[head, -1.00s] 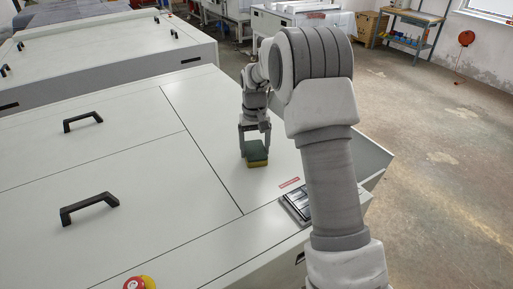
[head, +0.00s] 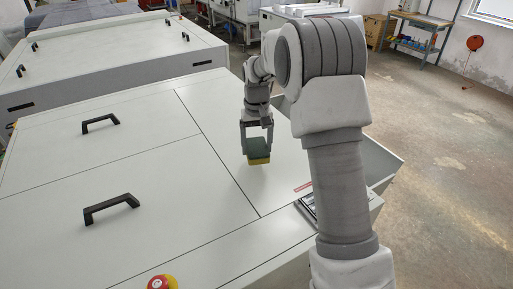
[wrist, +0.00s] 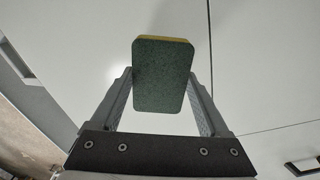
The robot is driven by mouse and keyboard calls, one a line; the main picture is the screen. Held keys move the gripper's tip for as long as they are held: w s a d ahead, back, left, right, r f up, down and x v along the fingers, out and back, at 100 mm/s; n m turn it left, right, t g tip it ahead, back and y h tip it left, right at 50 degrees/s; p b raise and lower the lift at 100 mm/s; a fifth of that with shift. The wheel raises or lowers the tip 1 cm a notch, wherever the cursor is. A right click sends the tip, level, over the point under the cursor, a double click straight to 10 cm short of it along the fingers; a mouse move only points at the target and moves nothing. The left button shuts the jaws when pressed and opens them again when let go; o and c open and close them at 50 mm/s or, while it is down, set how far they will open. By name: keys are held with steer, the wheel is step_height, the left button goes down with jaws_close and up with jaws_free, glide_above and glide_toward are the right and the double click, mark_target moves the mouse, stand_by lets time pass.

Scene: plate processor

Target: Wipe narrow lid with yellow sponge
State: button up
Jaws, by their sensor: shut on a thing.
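The sponge (head: 260,160) is a small block with a yellow layer below and a dark green layer on top. My gripper (head: 257,147) is shut on its sides and points down over the narrow lid (head: 215,100), the plain pale panel on the machine's right side. The sponge is at the lid's surface or just above it; I cannot tell if it touches. In the wrist view the sponge's green face (wrist: 163,75) fills the space between the fingers and hides most of the yellow. The narrow lid (wrist: 95,45) shows beside it, left of a dark seam.
The wider lids left of the seam carry black handles (head: 100,123) and (head: 111,208). A red and yellow emergency button (head: 162,283) is at the front edge. A dark panel (head: 308,205) with a red label lies near the front right corner. Another machine (head: 110,65) stands behind.

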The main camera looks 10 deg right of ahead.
steer(key=shift+r+p, duration=0.75)
steer(key=shift+r, duration=0.8)
steer(key=shift+s, duration=0.1)
